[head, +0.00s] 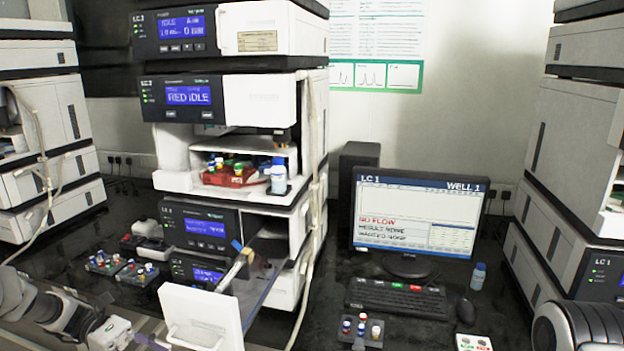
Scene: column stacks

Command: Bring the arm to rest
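My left arm comes in at the lower left, low in front of the bench. Its gripper (148,342) is at the bottom edge, left of the pulled-out white drawer front (202,318). The fingers are small and partly cut off, so I cannot tell whether they are open or hold anything. Part of my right arm shows at the lower right corner, beside the right-hand instrument stack. Its gripper is not in view.
The middle LC stack (230,107) has an open bay with a red vial tray (228,178) and a bottle (279,178). Vial racks (137,273) stand left of the drawer. A monitor (418,215), keyboard (398,299), mouse (465,311) and blue-capped bottle (478,277) stand right.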

